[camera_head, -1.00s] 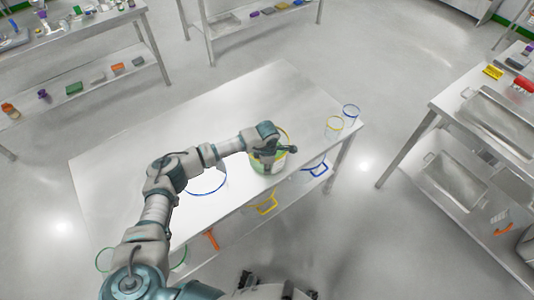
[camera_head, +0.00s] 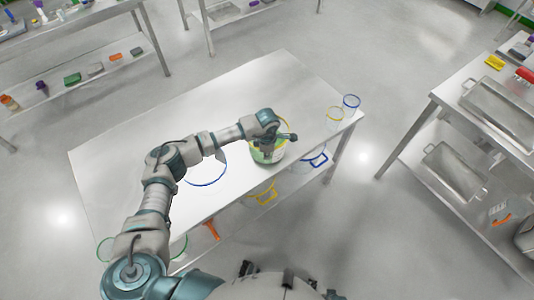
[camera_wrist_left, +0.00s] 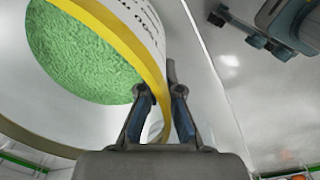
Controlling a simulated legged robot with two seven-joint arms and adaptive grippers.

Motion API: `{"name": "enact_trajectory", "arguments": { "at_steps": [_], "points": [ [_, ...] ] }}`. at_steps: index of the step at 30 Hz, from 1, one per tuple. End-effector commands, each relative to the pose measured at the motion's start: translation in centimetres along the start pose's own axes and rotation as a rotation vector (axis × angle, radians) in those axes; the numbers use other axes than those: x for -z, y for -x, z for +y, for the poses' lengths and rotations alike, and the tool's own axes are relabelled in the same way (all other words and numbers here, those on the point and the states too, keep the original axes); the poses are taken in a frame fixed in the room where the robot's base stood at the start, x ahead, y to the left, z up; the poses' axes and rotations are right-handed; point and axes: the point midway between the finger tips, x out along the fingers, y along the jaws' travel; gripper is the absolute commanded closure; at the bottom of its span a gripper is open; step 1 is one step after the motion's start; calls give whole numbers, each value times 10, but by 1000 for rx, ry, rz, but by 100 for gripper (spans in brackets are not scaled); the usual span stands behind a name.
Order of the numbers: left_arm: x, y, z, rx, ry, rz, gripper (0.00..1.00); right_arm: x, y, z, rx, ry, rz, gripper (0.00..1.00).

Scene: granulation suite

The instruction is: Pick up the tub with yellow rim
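The tub with yellow rim (camera_head: 268,154) stands on the steel table (camera_head: 130,150), near its front right edge. In the left wrist view the tub (camera_wrist_left: 125,40) shows green granules inside, a yellow rim and a white wall with print. My left gripper (camera_wrist_left: 161,98) is at the rim, with the edge of the tub between its fingers. The fingers are drawn partly together; whether they press on the wall is unclear. In the head view the left gripper (camera_head: 267,147) comes from above and hides part of the tub. My right gripper does not show clearly.
A large blue-rimmed container (camera_head: 205,184) is left of the tub. A side table with metal trays (camera_head: 500,104) is at right. The table's back is clear.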

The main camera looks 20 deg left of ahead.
Motion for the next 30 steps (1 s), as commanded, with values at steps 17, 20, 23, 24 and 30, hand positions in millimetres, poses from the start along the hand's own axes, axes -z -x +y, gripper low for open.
{"name": "enact_trajectory", "arguments": {
  "at_steps": [17, 20, 23, 24, 30],
  "points": [
    [0, 38, -89, -3, -8, -4, 100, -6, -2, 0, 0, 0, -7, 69],
    [1, 41, -114, -3, -6, -3, 100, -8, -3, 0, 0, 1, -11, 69],
    [1, 44, -132, -2, -5, -4, 100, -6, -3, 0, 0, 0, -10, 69],
    [1, 44, -138, -2, -3, -3, 100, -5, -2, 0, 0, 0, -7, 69],
    [1, 47, -155, -3, 0, -3, 100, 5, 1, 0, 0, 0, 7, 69]
  ]
}}
